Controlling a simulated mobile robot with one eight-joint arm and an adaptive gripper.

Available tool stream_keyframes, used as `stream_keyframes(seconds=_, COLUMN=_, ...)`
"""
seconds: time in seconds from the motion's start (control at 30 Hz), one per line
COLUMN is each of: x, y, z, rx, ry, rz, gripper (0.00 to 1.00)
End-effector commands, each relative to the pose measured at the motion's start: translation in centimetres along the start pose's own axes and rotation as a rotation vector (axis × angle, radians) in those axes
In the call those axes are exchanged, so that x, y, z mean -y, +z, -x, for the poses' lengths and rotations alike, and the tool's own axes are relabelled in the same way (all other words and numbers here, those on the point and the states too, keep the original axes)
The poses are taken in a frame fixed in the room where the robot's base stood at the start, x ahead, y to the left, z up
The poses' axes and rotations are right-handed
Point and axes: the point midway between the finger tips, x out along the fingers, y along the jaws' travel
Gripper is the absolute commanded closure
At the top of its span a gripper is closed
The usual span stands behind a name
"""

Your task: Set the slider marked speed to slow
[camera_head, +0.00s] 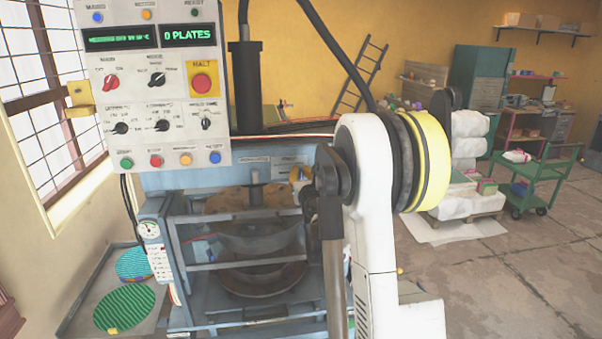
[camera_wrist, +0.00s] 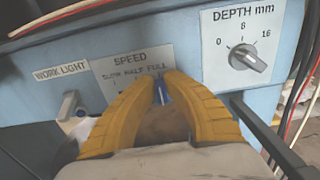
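The speed panel (camera_wrist: 128,62) is a pale plate on the blue machine front in the wrist view. It reads slow, half, full from left to right. A narrow blue slider knob (camera_wrist: 162,92) shows just below the word full, at the right of the scale. My gripper (camera_wrist: 160,76) has two yellow fingers pointing at the panel, with tips close together. The knob shows in the narrow gap between them; whether both fingers touch it I cannot tell. The fingers hide most of the slot.
The depth dial (camera_wrist: 240,53) is right of the speed panel, and a work light label (camera_wrist: 60,72) with a switch is left. Cables (camera_wrist: 298,90) hang at the right. The control box (camera_head: 150,90) stands above the press (camera_head: 250,240) in the head view.

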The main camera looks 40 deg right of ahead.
Motion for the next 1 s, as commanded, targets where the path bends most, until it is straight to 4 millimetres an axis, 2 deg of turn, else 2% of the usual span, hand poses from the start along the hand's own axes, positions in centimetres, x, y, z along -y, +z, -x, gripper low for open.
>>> stream_keyframes(seconds=0.23, x=-0.6, y=0.0, z=-0.1, rx=0.000, ry=0.001, rz=0.000, gripper=1.00)
stream_keyframes(seconds=0.43, x=-4.8, y=-0.1, z=-0.1, rx=-0.001, ry=0.006, rz=0.000, gripper=1.00)
stream_keyframes(seconds=0.57, x=-6.8, y=-0.1, z=0.0, rx=-0.001, ry=0.004, rz=0.000, gripper=1.00)
stream_keyframes(seconds=0.9, x=-7.4, y=0.1, z=0.0, rx=-0.001, ry=0.003, rz=0.000, gripper=1.00)
stream_keyframes(seconds=1.0, x=-7.4, y=0.1, z=0.0, rx=-0.001, ry=0.003, rz=0.000, gripper=0.66)
